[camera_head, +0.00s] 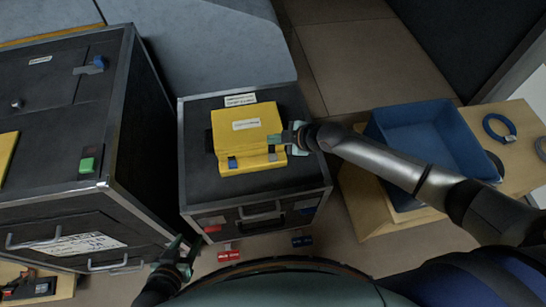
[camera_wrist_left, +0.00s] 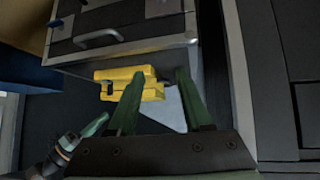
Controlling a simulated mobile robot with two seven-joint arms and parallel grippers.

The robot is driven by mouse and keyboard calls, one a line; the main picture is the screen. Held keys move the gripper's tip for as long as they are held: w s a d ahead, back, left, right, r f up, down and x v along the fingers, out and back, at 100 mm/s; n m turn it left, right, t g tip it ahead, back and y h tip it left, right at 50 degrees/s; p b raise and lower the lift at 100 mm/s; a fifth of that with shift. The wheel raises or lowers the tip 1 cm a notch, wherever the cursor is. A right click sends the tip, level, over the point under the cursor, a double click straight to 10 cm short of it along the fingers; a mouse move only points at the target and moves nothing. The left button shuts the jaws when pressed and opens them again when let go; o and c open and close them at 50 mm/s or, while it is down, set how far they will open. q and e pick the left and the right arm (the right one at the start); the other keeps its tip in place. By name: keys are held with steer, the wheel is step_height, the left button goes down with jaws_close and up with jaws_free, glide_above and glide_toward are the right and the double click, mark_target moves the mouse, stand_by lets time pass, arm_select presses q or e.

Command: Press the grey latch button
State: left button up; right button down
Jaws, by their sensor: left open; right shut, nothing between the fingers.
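A yellow case (camera_head: 246,125) with a white label lies on top of the black flight case (camera_head: 195,125). Two small latches show on its front edge: a bluish left latch (camera_head: 232,163) and a darker right latch (camera_head: 272,156). I cannot tell for certain which is the grey button. My right gripper (camera_head: 286,138) is shut and empty at the case's right side, close above the right latch; contact is unclear. My left gripper (camera_head: 184,246) is open and empty, low in front of the flight cases. Its open fingers (camera_wrist_left: 160,75) also show in the left wrist view.
A larger black case (camera_head: 60,110) with a green piece (camera_head: 88,163) stands at the left. A blue bin (camera_head: 425,135) and a blue ring (camera_head: 498,127) are on wooden surfaces at the right.

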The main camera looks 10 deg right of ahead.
arm_select(q)
steer(key=shift+f, duration=0.1)
arm_select(e)
steer(key=shift+w+d+r+n, duration=0.1)
steer(key=shift+w+d+n, duration=0.2)
steer(key=shift+w+d, duration=0.2)
steer(key=b, duration=0.4)
glide_above(273, 158)
steer(key=d, duration=0.1)
steer(key=f, duration=0.4)
steer(key=shift+s+f, duration=0.2)
steer(key=shift+f, duration=0.1)
step_height(273, 158, down, 3)
steer(key=b, duration=0.3)
steer(key=shift+f+b, duration=0.4)
steer(key=shift+f, duration=0.1)
arm_select(q)
steer(key=w+d+f, duration=0.1)
steer(key=d+f, duration=0.2)
steer(key=f, duration=0.1)
steer(key=shift+w+d+f+m+h, duration=0.2)
steer(key=shift+w+f+m+h, duration=0.1)
steer(key=shift+w+f+h, duration=0.1)
arm_select(e)
steer(key=shift+f, duration=0.1)
arm_select(q)
steer(key=shift+r, duration=0.15)
